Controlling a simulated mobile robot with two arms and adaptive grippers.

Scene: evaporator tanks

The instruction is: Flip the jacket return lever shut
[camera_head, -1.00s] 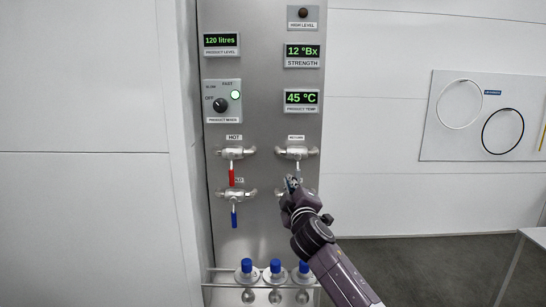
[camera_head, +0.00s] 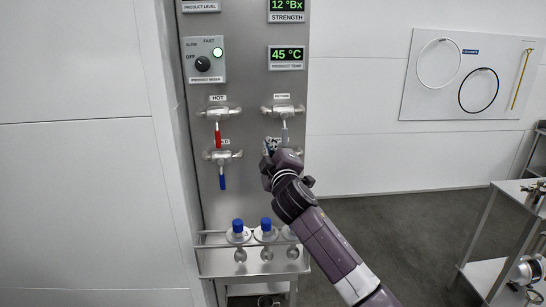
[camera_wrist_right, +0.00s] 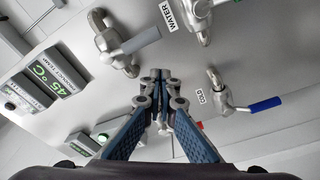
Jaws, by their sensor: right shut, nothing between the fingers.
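The jacket return valve (camera_head: 283,110) is the upper right valve on the steel panel, under a small label that seems to read RETURN. Its grey lever (camera_head: 284,131) hangs straight down. In the right wrist view the valve body (camera_wrist_right: 112,45) is at the top, with its grey lever (camera_wrist_right: 141,40) pointing right, apart from the fingers. My right gripper (camera_head: 269,147) is just below and left of the lever's end in the head view. The right wrist view shows its fingers (camera_wrist_right: 161,76) together and empty. My left gripper is out of view.
The HOT valve (camera_head: 218,113) has a red lever. The cold valve (camera_head: 222,156) has a blue lever. The WATER valve (camera_head: 297,152) is partly hidden behind my right gripper. Blue-capped bottles (camera_head: 238,232) stand on a shelf below. A metal table (camera_head: 510,210) stands at right.

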